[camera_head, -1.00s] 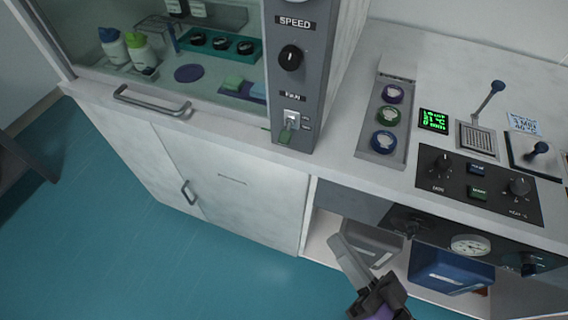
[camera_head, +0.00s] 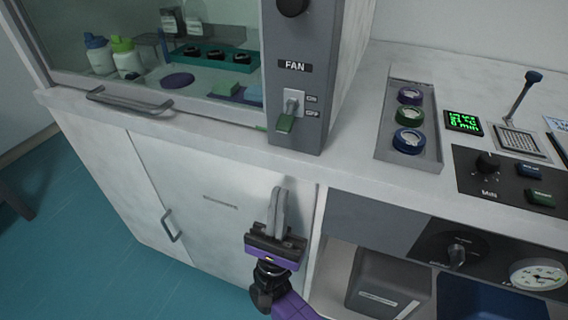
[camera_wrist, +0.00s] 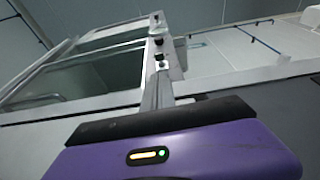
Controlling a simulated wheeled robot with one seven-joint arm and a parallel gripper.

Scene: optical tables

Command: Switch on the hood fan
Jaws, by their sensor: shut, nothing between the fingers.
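The fan switch (camera_head: 286,119) is on the hood's grey control column (camera_head: 305,85), under the FAN label (camera_head: 295,65). My gripper (camera_head: 279,192) is shut and empty. It points up in front of the cabinet front, below the switch and apart from it. In the wrist view, the shut fingers (camera_wrist: 157,90) point up toward the column (camera_wrist: 172,62); the lever is too small there to make out clearly.
The hood sash handle (camera_head: 128,103) is left of the column. A tray of coloured-lid jars (camera_head: 408,160) and a green-lit display (camera_head: 464,122) stand on the bench to the right. The bench edge lies between my gripper and the switch.

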